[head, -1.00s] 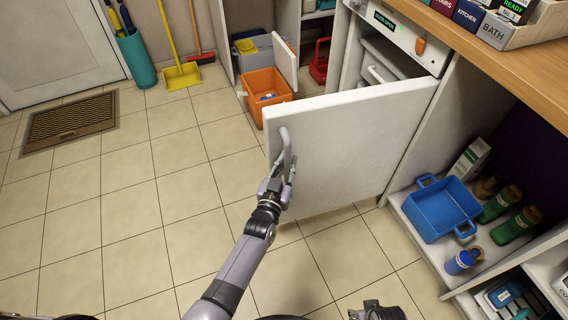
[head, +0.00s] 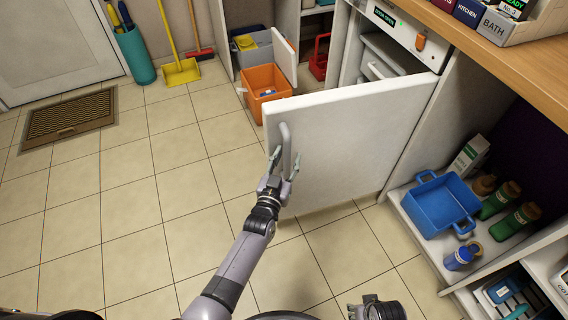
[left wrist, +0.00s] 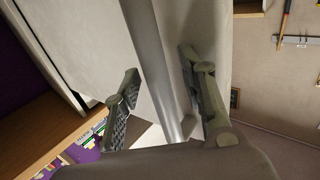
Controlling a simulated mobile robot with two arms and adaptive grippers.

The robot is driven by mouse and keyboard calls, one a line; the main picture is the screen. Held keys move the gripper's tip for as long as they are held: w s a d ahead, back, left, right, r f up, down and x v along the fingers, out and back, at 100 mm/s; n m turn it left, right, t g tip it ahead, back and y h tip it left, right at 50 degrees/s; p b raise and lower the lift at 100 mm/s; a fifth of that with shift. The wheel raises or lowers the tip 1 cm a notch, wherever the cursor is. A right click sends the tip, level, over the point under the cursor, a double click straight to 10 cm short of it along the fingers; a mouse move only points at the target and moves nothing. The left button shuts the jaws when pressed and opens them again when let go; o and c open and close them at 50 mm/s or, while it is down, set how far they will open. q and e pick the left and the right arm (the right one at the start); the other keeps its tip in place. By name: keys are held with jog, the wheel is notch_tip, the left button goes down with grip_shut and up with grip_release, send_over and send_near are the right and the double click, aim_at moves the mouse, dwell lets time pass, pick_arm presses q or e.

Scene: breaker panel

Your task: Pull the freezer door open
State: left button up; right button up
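The white freezer door (head: 345,150) stands wide open, swung out from the cabinet under the counter. Its grey bar handle (head: 286,147) is near the door's free edge. My left gripper (head: 284,164) is at the lower part of the handle with its fingers spread. In the left wrist view the handle (left wrist: 158,70) runs between the two fingers (left wrist: 165,98), with a gap on each side. My right gripper (head: 374,308) is low at the bottom edge of the head view, away from the door; its fingers are not clear.
The open freezer compartment (head: 378,66) shows behind the door. An orange bin (head: 265,88) stands on the floor beyond the door. A blue basket (head: 440,205) and several bottles are on the shelf at right.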

pick_arm(q)
jog(key=v, duration=1.2)
pick_arm(e)
jog(key=shift+s, duration=0.15)
pick_arm(q)
jog(key=shift+a+f, duration=0.1)
jog(key=shift+f, duration=0.05)
